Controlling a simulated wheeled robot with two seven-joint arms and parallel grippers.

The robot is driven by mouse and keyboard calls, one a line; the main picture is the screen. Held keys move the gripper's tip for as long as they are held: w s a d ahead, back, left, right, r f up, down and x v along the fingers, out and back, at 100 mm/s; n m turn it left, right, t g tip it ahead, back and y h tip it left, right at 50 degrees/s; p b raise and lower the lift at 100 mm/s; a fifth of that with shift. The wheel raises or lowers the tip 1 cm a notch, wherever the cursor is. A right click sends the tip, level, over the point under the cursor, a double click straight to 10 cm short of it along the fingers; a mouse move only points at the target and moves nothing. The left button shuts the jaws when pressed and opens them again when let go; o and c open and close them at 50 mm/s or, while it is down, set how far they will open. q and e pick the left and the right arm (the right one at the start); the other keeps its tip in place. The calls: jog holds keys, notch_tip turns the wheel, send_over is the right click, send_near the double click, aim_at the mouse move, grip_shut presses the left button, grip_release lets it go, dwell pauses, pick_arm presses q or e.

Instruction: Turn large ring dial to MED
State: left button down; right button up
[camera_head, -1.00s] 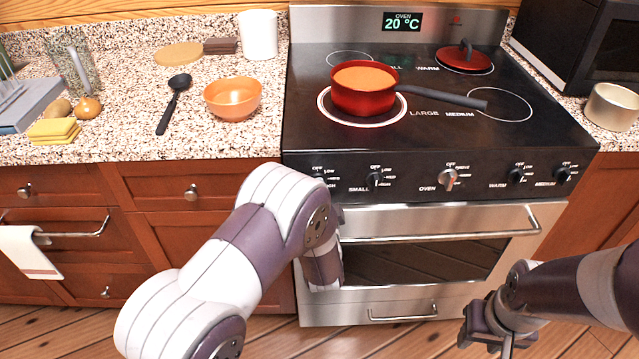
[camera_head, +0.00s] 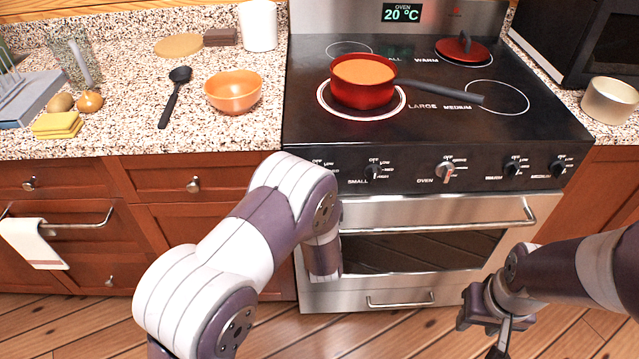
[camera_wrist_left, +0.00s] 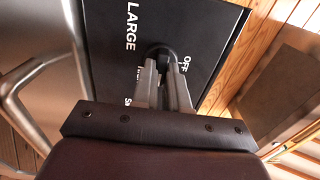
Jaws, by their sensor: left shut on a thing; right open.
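The large ring dial (camera_wrist_left: 162,52) is a dark knob under the word LARGE on the black stove panel (camera_wrist_left: 110,40) in the left wrist view. My left gripper (camera_wrist_left: 163,72) is shut on it from both sides. In the head view my left arm hides this dial and the left gripper. The dial's pointer and most of its marks are covered, so its setting cannot be read. The large ring (camera_head: 398,112) on the cooktop bears a red pot (camera_head: 362,92) of orange soup. My right gripper (camera_head: 490,338) is open and empty, low in front of the oven.
Other knobs, such as the small dial (camera_head: 373,172) and oven dial (camera_head: 445,172), line the panel. The oven handle (camera_head: 440,226) sticks out below. The pot's handle (camera_head: 440,92) points right. An orange bowl (camera_head: 233,93) stands on the left counter.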

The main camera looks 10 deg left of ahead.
pick_arm(q)
jog(key=shift+f, duration=0.1)
jog(key=c, duration=1.1)
grip_release()
jog(key=shift+c, duration=0.2)
jog(key=shift+s, duration=0.1)
jog(key=v, duration=1.2)
jog(key=shift+s+p, duration=0.3)
jog(key=shift+d, duration=0.15)
